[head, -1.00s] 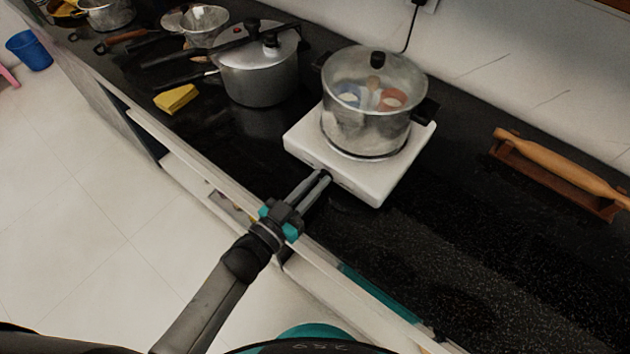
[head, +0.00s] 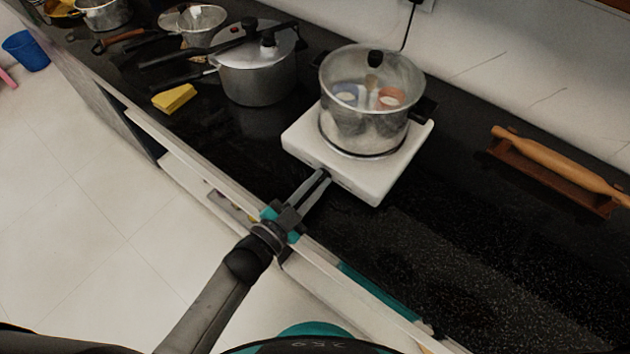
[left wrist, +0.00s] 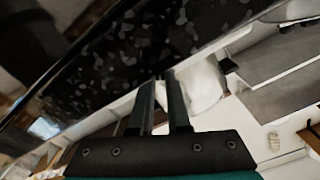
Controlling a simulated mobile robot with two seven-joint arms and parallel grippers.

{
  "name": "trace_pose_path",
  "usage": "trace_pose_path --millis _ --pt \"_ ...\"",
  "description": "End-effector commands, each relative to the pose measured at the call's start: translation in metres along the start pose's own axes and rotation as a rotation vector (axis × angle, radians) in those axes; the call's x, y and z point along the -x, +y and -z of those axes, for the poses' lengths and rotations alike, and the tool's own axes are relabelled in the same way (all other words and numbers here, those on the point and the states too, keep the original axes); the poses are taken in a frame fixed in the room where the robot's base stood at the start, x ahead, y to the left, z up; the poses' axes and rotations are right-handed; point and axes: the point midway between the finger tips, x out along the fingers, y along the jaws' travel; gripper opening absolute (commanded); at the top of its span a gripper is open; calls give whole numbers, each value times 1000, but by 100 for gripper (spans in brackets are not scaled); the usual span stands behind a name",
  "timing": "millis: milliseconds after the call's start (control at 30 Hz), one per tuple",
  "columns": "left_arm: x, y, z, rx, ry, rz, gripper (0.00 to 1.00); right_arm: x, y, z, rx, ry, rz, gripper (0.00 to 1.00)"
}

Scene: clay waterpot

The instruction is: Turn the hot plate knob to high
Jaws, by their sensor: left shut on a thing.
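The white hot plate (head: 373,185) sits on the black counter, with a lidded pot (head: 366,92) of clear glass or shiny metal on it. My left gripper (head: 323,175) reaches in from the front, its fingertips at the hot plate's front face. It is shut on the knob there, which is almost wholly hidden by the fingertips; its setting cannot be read. In the left wrist view the two fingers (left wrist: 160,80) stand a little apart, and the knob cannot be made out between them. My right gripper is not in view.
A pressure cooker (head: 257,72) stands left of the hot plate, with a yellow sponge (head: 175,98) before it. A rolling pin (head: 560,165) lies on a wooden stand at the right. The black counter (head: 480,265) is clear at the front right.

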Motion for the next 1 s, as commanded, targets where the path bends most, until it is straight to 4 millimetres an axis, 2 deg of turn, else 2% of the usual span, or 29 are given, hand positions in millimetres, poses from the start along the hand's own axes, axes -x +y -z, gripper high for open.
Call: trace_pose_path --millis 333,367,600,1000 --pt "0 0 0 -14 -1 0 0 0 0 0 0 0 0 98" --pt "0 0 0 -14 -1 0 17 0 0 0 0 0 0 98" --pt "0 0 0 -13 -1 0 44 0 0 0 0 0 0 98" --pt "1 0 0 -13 -1 0 45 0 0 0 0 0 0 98"
